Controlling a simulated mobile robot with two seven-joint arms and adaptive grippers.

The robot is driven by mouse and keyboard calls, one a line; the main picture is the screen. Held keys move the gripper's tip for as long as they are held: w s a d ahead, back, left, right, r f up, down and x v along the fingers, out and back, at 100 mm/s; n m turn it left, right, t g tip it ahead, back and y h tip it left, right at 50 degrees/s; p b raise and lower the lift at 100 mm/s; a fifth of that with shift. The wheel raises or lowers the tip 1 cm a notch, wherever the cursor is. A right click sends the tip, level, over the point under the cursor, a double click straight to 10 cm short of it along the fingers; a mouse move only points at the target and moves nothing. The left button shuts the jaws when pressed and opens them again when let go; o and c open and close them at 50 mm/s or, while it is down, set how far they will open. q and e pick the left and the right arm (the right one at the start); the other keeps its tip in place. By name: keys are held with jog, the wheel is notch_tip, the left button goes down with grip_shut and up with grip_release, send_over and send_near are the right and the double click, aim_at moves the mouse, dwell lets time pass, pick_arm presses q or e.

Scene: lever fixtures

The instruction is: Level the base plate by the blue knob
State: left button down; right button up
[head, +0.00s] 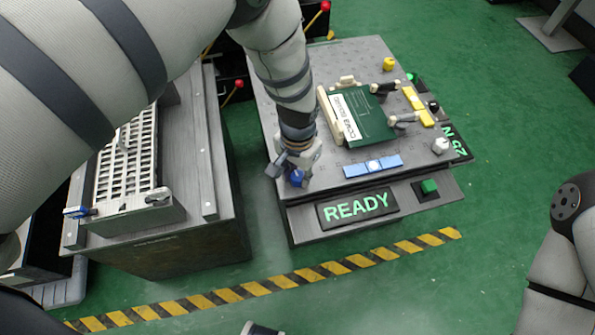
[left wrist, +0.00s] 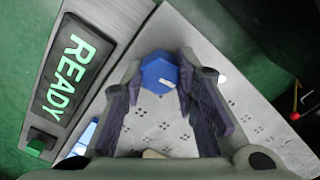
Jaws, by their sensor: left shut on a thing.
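The base plate (head: 345,60) is a grey perforated slab on a grey block. The blue knob (head: 296,178) is at its near left corner. My left gripper (head: 289,168) points down over that corner and is shut on the blue knob; the knob (left wrist: 160,73) shows between both fingers in the left wrist view. A white mark shows on the knob. A blue level bar (head: 390,162) with a pale round vial lies near the front edge; its bubble is too small to read. My right gripper is out of view.
A green board (head: 371,108) sits among clamps on the plate. A yellow knob (head: 389,64) and a pale knob (head: 440,146) are at other corners. A READY sign (head: 357,207) and green button (head: 429,187) are in front. A grated fixture (head: 130,160) stands left.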

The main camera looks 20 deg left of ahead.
aim_at(298, 175)
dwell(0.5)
pick_arm(q)
jog(key=c, duration=1.3)
grip_release()
notch_tip(298, 175, up, 12)
